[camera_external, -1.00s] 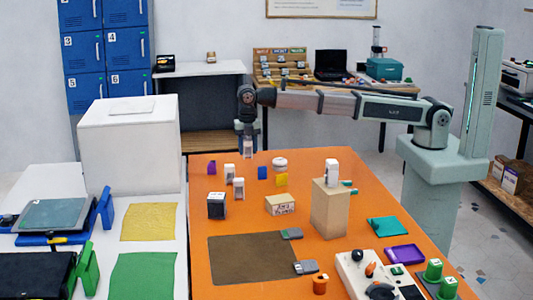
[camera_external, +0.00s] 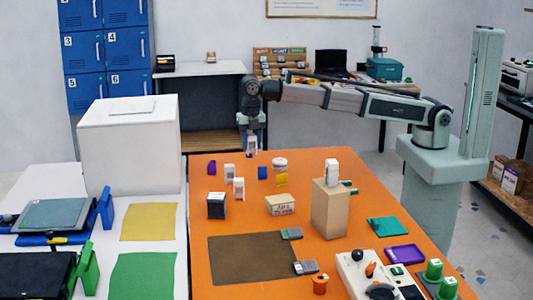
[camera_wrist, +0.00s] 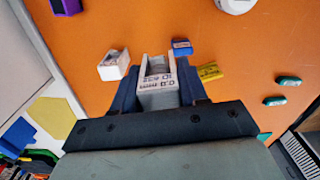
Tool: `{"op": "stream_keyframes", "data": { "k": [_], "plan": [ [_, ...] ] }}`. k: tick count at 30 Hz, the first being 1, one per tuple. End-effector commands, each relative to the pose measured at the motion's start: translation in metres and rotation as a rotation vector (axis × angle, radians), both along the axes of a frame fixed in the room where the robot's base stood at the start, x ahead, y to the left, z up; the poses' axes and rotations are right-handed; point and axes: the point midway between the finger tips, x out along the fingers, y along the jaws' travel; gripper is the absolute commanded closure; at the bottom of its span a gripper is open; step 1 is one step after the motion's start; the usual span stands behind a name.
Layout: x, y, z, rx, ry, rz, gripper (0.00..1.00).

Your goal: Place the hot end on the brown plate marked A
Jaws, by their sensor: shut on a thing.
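My gripper (camera_external: 252,150) hangs over the far left part of the orange table. In the wrist view, its blue fingers (camera_wrist: 158,92) are shut on a white-grey labelled block (camera_wrist: 157,76); the small print seems to read "0.8 mm". I cannot tell for sure whether this block is the hot end. Two similar small white blocks (camera_external: 229,171) (camera_external: 239,187) stand on the table below; one also shows beside my gripper in the wrist view (camera_wrist: 113,66). The brown plate (camera_external: 250,260) lies flat and empty at the table's front left, away from my gripper. No letter is readable on it.
Grey tags (camera_external: 291,234) (camera_external: 305,267) sit at the plate's right edge. A tall tan box (camera_external: 329,210) with a white item on top, a black-and-white box (camera_external: 216,206) and a small cardboard box (camera_external: 280,205) stand behind the plate. A purple block (camera_external: 212,168) is at far left.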

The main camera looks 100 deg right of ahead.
Motion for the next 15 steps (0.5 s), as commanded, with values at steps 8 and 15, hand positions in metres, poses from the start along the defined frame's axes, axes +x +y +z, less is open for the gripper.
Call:
{"op": "stream_keyframes", "data": {
  "k": [8, 15],
  "plan": [
    [-0.005, 0.103, -0.002, -0.001, 0.006, 0.134, 0.89],
    [-0.007, 0.193, -0.003, -0.003, 0.012, 0.245, 0.89]
  ]
}}
